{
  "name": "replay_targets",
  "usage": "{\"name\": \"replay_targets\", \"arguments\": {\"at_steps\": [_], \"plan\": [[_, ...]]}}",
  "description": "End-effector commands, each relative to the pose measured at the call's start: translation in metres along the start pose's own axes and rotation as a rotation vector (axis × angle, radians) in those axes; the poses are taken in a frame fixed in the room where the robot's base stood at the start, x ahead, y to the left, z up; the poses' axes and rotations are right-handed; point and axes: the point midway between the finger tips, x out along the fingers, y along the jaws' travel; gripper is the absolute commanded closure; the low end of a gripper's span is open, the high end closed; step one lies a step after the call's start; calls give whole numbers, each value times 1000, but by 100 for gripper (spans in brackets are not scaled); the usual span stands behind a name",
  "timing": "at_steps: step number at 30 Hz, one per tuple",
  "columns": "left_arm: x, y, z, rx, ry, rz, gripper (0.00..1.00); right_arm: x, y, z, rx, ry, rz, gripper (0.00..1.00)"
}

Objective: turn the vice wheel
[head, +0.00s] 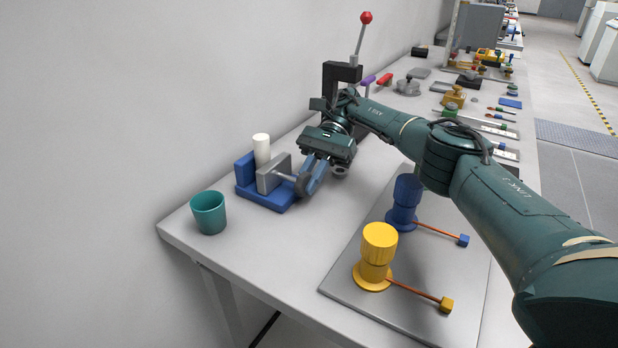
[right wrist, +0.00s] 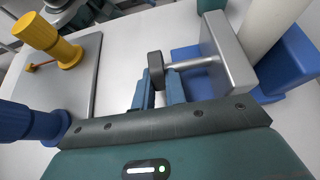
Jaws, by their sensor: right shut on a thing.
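The vice (head: 272,200) stands near the table's left end, with a blue base and a grey sliding jaw (head: 272,174). A white cylinder (head: 262,147) stands upright between its jaws. The dark grey vice wheel (head: 302,184) is at the end of the screw, on the side toward my right gripper (head: 311,178). In the right wrist view the wheel (right wrist: 156,70) sits between the blue fingers (right wrist: 160,88), which are shut on it. The fingers partly hide the wheel in the head view. My left gripper is in neither view.
A teal cup (head: 208,213) stands left of the vice. A grey plate (head: 345,284) in front carries a yellow knob fixture (head: 378,250) and a blue one (head: 406,200). A lever with a red ball (head: 366,18) stands behind my right wrist. Many tools lie farther along the table.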

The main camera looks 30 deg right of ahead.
Motion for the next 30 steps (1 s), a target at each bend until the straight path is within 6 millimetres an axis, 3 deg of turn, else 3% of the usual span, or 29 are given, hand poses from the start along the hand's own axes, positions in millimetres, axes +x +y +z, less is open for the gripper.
{"name": "replay_targets", "arguments": {"at_steps": [2,3,10,20,30], "plan": [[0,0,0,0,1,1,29,0,0,0,0,0,1,100],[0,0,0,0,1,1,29,0,0,0,0,0,1,85],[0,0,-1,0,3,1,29,0,0,0,1,0,1,66],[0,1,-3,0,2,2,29,-3,0,5,-1,1,0,65],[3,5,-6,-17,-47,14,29,-34,0,62,-1,3,0,65]]}}
